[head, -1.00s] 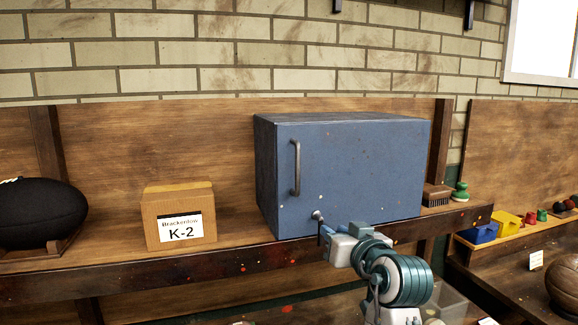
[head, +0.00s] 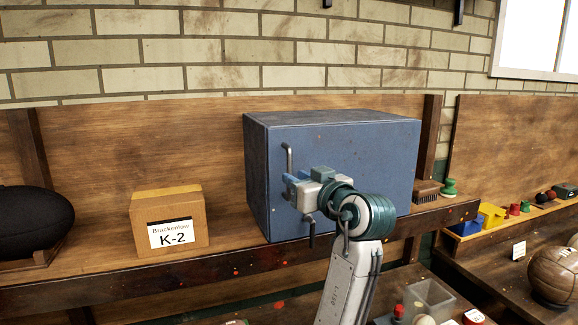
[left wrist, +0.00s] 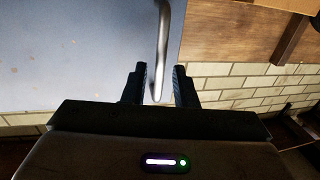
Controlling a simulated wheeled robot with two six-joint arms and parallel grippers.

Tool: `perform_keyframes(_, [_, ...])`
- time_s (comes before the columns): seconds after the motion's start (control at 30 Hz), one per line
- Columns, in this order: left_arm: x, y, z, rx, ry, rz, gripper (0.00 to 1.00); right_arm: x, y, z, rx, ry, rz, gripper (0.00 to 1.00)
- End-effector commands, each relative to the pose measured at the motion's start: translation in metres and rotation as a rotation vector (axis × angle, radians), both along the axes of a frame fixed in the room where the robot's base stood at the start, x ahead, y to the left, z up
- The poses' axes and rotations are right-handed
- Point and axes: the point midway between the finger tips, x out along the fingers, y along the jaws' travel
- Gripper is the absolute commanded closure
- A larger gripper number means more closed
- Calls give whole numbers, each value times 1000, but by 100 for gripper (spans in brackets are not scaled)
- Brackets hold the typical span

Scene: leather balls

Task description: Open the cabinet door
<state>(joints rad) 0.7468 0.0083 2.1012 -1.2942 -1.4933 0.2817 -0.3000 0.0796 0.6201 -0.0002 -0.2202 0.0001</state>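The blue cabinet (head: 375,165) stands on the wooden shelf with its front door shut. A dark vertical bar handle (head: 289,156) is near the door's left edge. My left gripper (head: 289,184) is at the lower part of the handle. In the left wrist view the handle (left wrist: 162,45) runs down between the two fingers (left wrist: 159,88), with a gap on each side. The gripper is open around it. My right gripper is not in view.
A cardboard box labelled K-2 (head: 168,220) and a dark oval ball (head: 32,222) stand left of the cabinet. A brush (head: 427,191) and a green object (head: 449,188) are right of it. The shelf is bare between box and cabinet.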

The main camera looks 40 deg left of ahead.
Motion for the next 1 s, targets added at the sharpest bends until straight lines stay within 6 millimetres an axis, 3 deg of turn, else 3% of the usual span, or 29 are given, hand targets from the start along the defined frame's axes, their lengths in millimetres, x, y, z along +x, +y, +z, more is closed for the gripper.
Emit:
perform_keyframes(0.3, [9, 32, 2, 2, 2, 2, 75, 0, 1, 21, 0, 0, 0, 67])
perform_keyframes(0.73, [11, 39, -1, -1, 0, 0, 75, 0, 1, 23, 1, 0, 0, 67])
perform_keyframes(0.87, [11, 39, 0, -1, 0, 0, 98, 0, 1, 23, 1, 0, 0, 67])
perform_keyframes(1.0, [11, 39, 0, -1, 0, 0, 100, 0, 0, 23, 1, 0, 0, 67])
